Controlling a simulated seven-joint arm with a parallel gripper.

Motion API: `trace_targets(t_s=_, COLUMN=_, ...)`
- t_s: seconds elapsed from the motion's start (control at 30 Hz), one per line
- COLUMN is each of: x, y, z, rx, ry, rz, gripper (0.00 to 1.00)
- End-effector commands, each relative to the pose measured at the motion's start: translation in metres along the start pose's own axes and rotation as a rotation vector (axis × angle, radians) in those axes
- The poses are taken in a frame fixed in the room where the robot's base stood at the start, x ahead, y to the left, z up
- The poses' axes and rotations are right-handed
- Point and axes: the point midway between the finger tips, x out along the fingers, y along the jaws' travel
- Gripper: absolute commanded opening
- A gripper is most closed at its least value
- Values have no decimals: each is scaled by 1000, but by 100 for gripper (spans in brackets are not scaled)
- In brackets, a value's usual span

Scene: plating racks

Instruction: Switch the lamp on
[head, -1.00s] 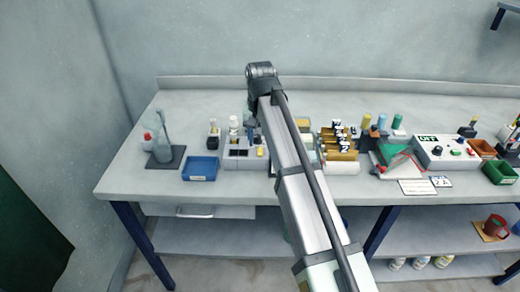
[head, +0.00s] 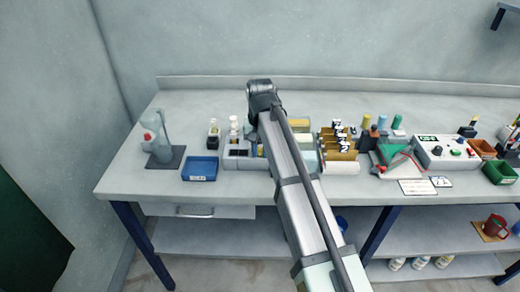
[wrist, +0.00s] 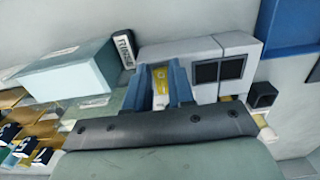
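I cannot make out a lamp for certain in either view. A grey box (head: 236,160) with two dark square panels stands left of my arm; it also shows in the wrist view (wrist: 205,70). A narrow yellow part (wrist: 161,82) shows next to its panels. My gripper (wrist: 160,70) appears as two blue fingers, apart, with the yellow part visible between them. Whether they touch it is unclear. In the head view my arm hides the fingers. A control box (head: 437,158) with knobs and a small dark sign stands at the right.
Right of my arm are a rack of brown pieces (head: 338,143) and several coloured bottles. A pale blue box (wrist: 65,72) is close by in the wrist view. The bench's front left is clear.

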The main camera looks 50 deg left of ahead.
Motion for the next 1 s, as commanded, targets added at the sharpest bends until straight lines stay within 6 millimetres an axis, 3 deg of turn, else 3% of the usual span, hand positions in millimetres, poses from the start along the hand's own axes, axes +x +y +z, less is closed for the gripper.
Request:
trace_targets(t_s=0.23, x=0, y=0, z=0, rx=0, ry=0, rz=0, gripper=0)
trace_targets(t_s=1.0, x=-2, y=0, z=-4, rx=2, ry=-134, rz=0, gripper=0)
